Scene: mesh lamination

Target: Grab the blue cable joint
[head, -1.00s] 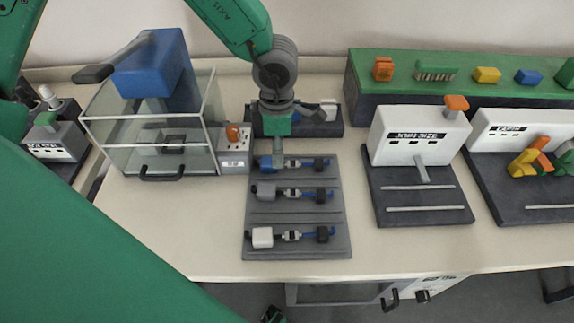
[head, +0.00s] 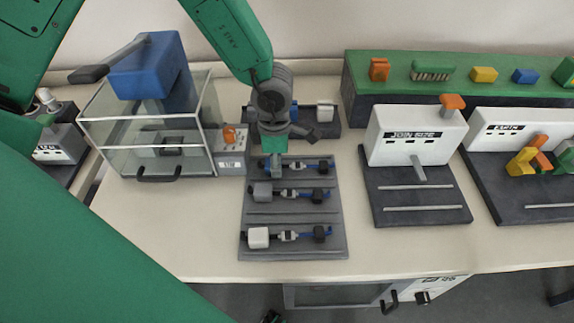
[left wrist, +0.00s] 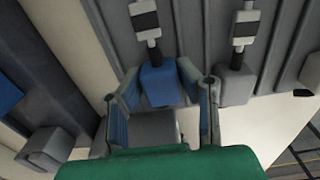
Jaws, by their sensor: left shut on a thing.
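The blue cable joint (left wrist: 160,86) is a blue block on the end of a dark cable with a white-banded connector. In the left wrist view it sits between the two fingers of my left gripper (left wrist: 159,72), which is shut on it. In the head view my left gripper (head: 273,163) points down at the left end of the back row of the grey ribbed rack (head: 295,213). There it hides most of the joint. The cable still lies along the back row of the rack. My right gripper is not in view.
A grey joint (head: 262,191) and a white joint (head: 258,237) end the cables in the nearer rows. A glass-walled box with a blue press (head: 150,70) stands at left. A white gauge (head: 418,135) stands at right. A green shelf (head: 440,75) with coloured parts is behind.

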